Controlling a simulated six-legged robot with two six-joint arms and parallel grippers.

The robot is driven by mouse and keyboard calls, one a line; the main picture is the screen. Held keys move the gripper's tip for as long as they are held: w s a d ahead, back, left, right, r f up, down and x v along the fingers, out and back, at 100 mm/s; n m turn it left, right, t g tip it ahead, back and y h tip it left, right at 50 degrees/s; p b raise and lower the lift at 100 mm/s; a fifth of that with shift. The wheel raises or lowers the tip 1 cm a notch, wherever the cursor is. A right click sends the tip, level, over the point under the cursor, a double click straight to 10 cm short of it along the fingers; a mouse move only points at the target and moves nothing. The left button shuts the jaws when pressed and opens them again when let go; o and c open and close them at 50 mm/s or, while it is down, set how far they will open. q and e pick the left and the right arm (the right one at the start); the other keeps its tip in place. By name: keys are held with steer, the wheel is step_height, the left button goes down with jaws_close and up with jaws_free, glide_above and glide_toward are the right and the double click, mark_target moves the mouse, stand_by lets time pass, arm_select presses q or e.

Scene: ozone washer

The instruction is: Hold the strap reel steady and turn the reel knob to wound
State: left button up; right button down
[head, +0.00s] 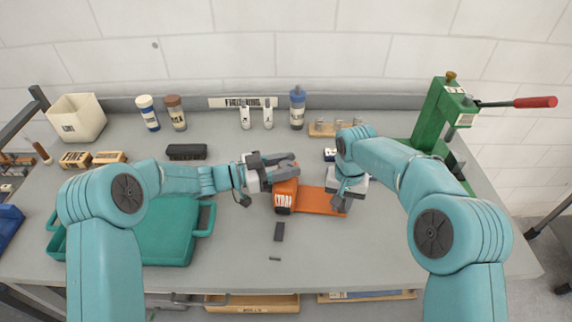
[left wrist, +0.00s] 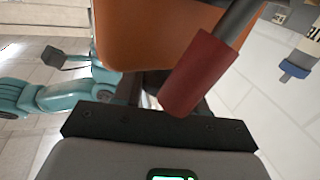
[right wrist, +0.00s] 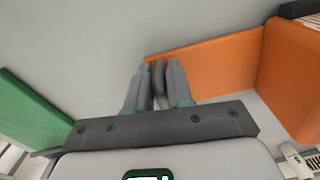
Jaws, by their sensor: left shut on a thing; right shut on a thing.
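The orange strap reel (head: 284,197) lies near the middle of the table, with lettering on its front and a flat orange plate (head: 318,201) reaching right. My left gripper (head: 285,168) is shut on the reel's upper part. In the left wrist view the orange body (left wrist: 150,35) fills the top, and its grip is hidden. My right gripper (head: 343,200) is over the plate's right end. In the right wrist view its fingers (right wrist: 158,85) are shut on a grey piece (right wrist: 158,68) at the plate's edge, probably the knob. Any marking is unreadable.
A teal case (head: 165,232) stands at left. A green press (head: 437,115) with a red-handled lever stands at right. Bottles (head: 297,108) and small items line the back. A small black block (head: 279,231) lies in front. The front middle is mostly clear.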

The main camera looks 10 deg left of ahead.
mark_target(286, 164)
arm_select(q)
steer(key=shift+r+m+g+h, duration=0.1)
steer(key=shift+m+g+h, duration=0.3)
steer(key=shift+m+g, duration=0.45)
steer(key=shift+g, duration=0.45)
steer(key=o, duration=1)
step_height(286, 164, up, 10)
steer(key=shift+f, duration=0.1)
arm_select(e)
steer(key=c, duration=0.9)
jaws_free()
